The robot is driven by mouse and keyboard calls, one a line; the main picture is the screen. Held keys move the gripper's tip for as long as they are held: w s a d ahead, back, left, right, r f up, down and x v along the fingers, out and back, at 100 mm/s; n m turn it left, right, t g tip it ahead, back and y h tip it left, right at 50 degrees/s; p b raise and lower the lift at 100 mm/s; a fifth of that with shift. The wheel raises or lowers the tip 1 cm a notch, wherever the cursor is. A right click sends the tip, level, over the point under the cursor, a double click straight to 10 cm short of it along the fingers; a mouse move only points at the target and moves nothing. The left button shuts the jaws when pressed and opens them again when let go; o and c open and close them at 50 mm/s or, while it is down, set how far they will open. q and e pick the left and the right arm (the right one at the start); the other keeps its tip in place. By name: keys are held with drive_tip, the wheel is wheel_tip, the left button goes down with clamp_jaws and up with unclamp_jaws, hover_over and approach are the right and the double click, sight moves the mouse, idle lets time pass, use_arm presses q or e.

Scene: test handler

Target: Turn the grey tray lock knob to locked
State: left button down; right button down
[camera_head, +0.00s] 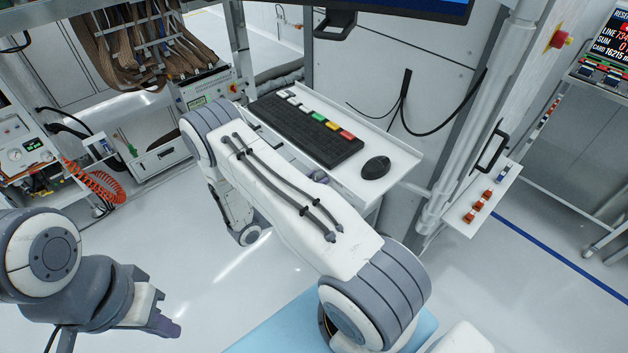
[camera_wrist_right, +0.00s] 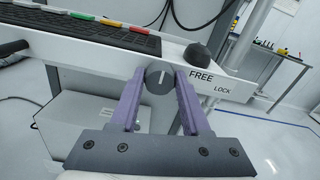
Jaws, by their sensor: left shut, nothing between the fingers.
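The grey lock knob (camera_wrist_right: 159,77) sits on the front edge of the white keyboard tray (camera_wrist_right: 232,86), seen in the right wrist view. Its white mark is nearly upright. The words FREE and LOCK are printed to its right, LOCK lower and further right. My right gripper (camera_wrist_right: 160,84) has its two purple fingers on either side of the knob. I cannot tell whether they press on it. My left gripper (camera_head: 165,316) is shut and empty at the lower left, away from the tray.
A black keyboard (camera_head: 305,131) with coloured keys and a black mouse (camera_head: 376,167) lie on the tray. A small shelf with orange items (camera_head: 477,207) and a door handle (camera_head: 492,152) are to the right. A grey box (camera_wrist_right: 95,125) is below the tray. Open floor surrounds the left gripper.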

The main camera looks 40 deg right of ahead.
drive_tip(key=shift+m, duration=0.4)
drive_tip(key=m+b, duration=0.2)
drive_tip(key=m, duration=0.2)
drive_tip(key=shift+f+m, duration=0.1)
drive_tip(key=shift+m, duration=0.3)
drive_tip(key=m+b, duration=0.3)
drive_tip(key=m, duration=0.1)
drive_tip(key=shift+f+m, duration=0.1)
drive_tip(key=shift+m, duration=0.2)
drive_tip(key=m+b, duration=0.3)
drive_tip(key=m, duration=0.1)
drive_tip(key=shift+s, duration=0.1)
drive_tip(key=shift+m+b, duration=1.6)
drive_tip(key=shift+m, duration=0.3)
drive_tip(key=shift+c, duration=1.8)
unclamp_jaws()
